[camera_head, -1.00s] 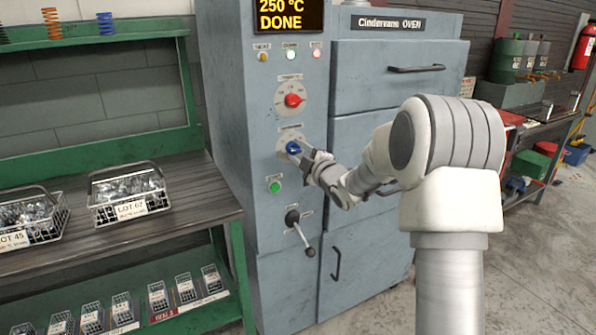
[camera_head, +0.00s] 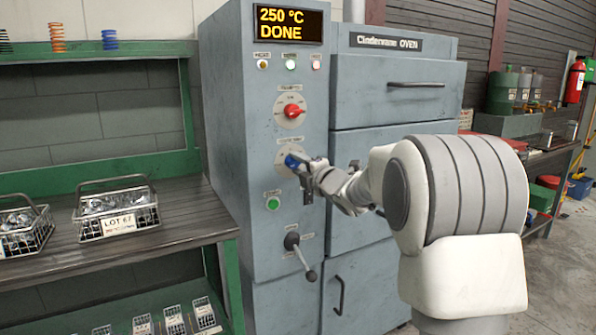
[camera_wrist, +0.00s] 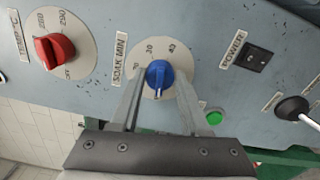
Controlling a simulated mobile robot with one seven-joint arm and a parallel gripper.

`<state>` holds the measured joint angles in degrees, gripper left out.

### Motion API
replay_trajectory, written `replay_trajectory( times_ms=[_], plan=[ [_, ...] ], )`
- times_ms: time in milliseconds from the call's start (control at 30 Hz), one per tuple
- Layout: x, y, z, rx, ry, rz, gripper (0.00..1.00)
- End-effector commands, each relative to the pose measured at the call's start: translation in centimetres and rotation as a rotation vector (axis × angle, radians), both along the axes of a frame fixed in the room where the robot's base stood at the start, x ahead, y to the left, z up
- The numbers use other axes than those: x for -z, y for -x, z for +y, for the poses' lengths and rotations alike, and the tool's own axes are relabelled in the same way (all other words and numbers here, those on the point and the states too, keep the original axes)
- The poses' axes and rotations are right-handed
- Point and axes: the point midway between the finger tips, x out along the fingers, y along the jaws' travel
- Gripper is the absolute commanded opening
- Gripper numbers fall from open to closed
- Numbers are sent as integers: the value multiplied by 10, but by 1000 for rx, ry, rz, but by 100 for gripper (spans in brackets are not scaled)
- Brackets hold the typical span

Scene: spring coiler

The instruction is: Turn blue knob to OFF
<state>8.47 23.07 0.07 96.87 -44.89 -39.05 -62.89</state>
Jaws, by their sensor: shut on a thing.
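The blue knob (camera_head: 291,160) sits on a pale round dial on the grey oven's front panel, below the red knob. In the wrist view the blue knob (camera_wrist: 160,78) lies between my two fingers, and its white mark points down the picture, toward my wrist. Its dial (camera_wrist: 150,53), labelled SOAK MIN, shows 30 and other partly hidden marks; I cannot read an OFF mark. My gripper (camera_head: 304,164) reaches in from the right and is shut on the blue knob; its fingers (camera_wrist: 159,82) lie on either side of it and cover part of the dial.
The red knob (camera_head: 292,111) is just above, with a green button (camera_head: 273,203) and a black-knobbed lever (camera_head: 299,255) below. A black switch (camera_wrist: 258,57) sits beside the POWER label. The display (camera_head: 288,24) reads 250 °C DONE. A shelf with wire baskets (camera_head: 117,213) stands at left.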

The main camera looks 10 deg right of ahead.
Motion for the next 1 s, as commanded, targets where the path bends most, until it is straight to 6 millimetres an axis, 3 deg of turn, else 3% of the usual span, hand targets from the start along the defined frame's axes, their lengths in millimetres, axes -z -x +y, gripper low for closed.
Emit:
replay_trajectory(
  times_ms=[367, 400, 567, 1000],
  plan=[
    [-1, 0, 0, 1, 6, -3, 0],
    [-1, 0, 0, 1, 6, -3, 47],
    [-1, 0, 0, 0, 5, -3, 75],
    [-2, 8, -3, 1, 5, -3, 75]
  ],
)
